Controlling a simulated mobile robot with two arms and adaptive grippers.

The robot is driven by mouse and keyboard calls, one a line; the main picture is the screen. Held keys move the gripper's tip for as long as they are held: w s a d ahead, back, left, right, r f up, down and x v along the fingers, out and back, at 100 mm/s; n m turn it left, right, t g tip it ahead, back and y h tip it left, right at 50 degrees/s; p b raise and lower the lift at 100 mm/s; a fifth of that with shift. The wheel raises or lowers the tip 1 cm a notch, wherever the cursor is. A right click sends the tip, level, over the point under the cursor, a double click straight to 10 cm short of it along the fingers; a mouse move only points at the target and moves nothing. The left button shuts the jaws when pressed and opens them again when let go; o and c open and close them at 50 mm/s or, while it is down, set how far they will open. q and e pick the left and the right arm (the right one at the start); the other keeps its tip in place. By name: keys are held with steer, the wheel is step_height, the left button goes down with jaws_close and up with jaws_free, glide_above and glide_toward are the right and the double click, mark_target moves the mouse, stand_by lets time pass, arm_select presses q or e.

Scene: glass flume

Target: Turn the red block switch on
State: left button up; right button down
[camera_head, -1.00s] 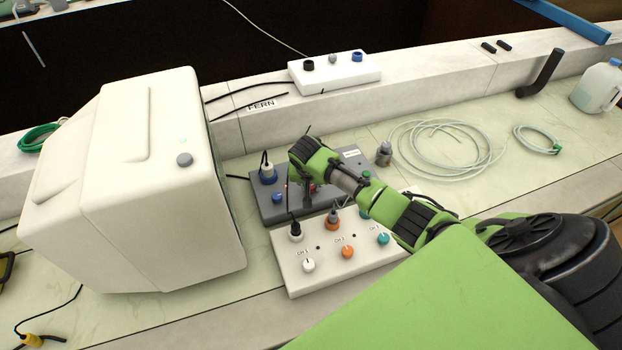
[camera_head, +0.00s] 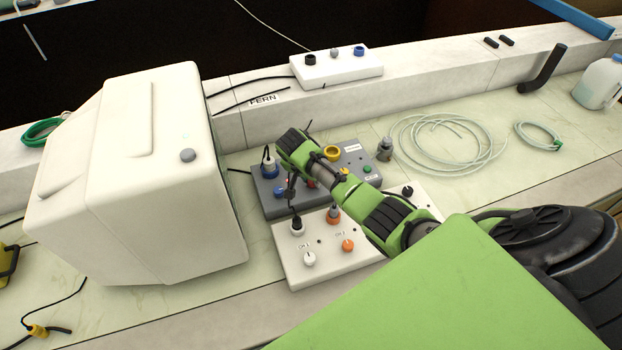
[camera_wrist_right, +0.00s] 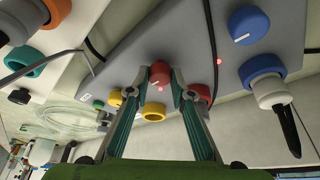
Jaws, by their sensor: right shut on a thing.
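The red block switch is a red knob (camera_wrist_right: 157,77) with a pale mark, on a grey box (camera_wrist_right: 180,35). My right gripper (camera_wrist_right: 160,79) is shut on it, one finger on each side, in the right wrist view. A second red part (camera_wrist_right: 203,93) sits behind the right-hand finger. In the head view my right gripper (camera_head: 291,187) reaches down over the grey box (camera_head: 262,205), and a bit of red (camera_head: 311,183) shows beside it. The arm partly hides the knob there. My left gripper is not in view.
The grey box also bears a blue knob (camera_wrist_right: 248,25), a blue socket with a plug (camera_wrist_right: 262,70) and yellow parts (camera_wrist_right: 130,96). A white box with knobs (camera_head: 309,268) lies in front. A large white machine (camera_head: 140,180) stands at left. Coiled tubing (camera_head: 440,145) lies at right.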

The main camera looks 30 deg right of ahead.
steer(key=c, duration=1.8)
jaws_free()
steer(key=v, duration=1.2)
